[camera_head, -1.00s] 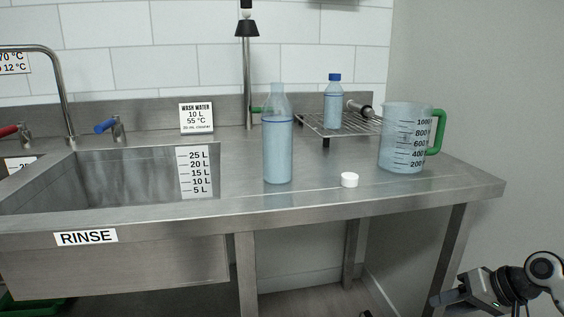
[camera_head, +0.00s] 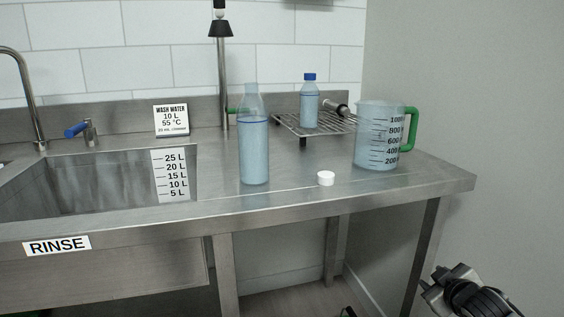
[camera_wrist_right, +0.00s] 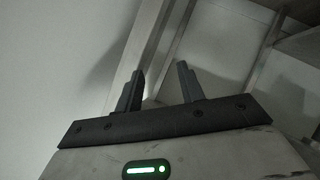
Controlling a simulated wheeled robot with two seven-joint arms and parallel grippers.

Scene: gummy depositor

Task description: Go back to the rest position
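My right gripper (camera_head: 428,288) is low at the bottom right of the head view, in front of and below the table's right end, clear of everything on it. In the right wrist view my right gripper (camera_wrist_right: 158,88) has its two fingers apart with nothing between them. A wall and metal table legs show beyond the fingers. My left gripper is not in view.
The steel sink table (camera_head: 290,205) bears a clear bottle of bluish liquid (camera_head: 254,150), a white cap (camera_head: 326,178), a measuring jug with green handle (camera_head: 378,140), and a wire rack (camera_head: 290,123) with a small blue-capped bottle (camera_head: 309,105). The sink basin (camera_head: 110,190) is at left.

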